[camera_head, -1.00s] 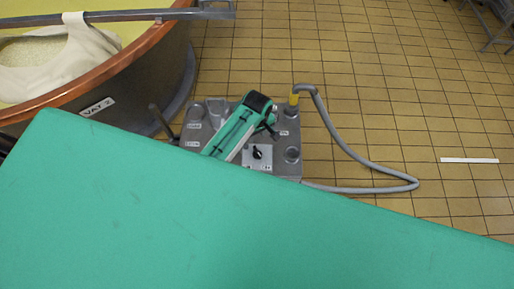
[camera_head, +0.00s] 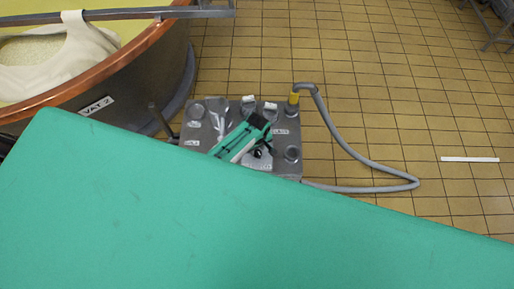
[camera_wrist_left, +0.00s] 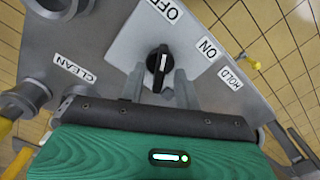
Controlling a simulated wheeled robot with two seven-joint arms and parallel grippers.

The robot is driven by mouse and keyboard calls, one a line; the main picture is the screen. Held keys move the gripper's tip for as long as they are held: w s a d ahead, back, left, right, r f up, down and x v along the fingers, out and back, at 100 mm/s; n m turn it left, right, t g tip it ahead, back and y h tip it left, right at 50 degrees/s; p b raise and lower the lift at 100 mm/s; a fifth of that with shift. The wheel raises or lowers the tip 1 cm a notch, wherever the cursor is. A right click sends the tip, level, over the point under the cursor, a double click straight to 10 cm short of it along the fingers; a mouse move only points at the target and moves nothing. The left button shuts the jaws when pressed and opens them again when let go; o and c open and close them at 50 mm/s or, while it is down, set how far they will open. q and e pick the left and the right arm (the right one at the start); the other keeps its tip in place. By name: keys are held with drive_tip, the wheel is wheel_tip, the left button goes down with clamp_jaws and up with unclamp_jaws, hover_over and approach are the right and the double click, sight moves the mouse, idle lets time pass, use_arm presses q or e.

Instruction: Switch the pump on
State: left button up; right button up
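The pump's control panel (camera_head: 200,115) is a grey metal plate with several round fittings. Its black rotary knob (camera_wrist_left: 158,62) sits on a pale square plate, with an OFF label (camera_wrist_left: 165,10) above it and an ON label (camera_wrist_left: 207,48) to its upper right in the left wrist view. The knob's white mark points up, roughly toward OFF. My left gripper (camera_wrist_left: 159,80) is open, with one finger on either side of the knob's lower part; I cannot tell whether they touch it. In the head view this gripper (camera_head: 263,146) partly hides the knob. My right gripper is out of view.
CLEAN (camera_wrist_left: 75,68) and HOLD (camera_wrist_left: 231,78) labels mark other parts of the panel. Copper vat 2 (camera_head: 130,70) stands at the upper left. The floor at right is mostly clear.

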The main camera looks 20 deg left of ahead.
use_arm(q)
clamp_jaws()
drive_tip(key=shift+m, duration=0.4)
drive_tip(key=shift+m+p, duration=0.6)
drive_tip(key=shift+m, duration=0.4)
drive_tip(key=m, duration=0.2)
drive_tip(key=shift+m+p, duration=0.4)
drive_tip(key=m, duration=0.3)
drive_tip(key=shift+p, duration=0.35)
drive_tip(key=shift+m, duration=1.6)
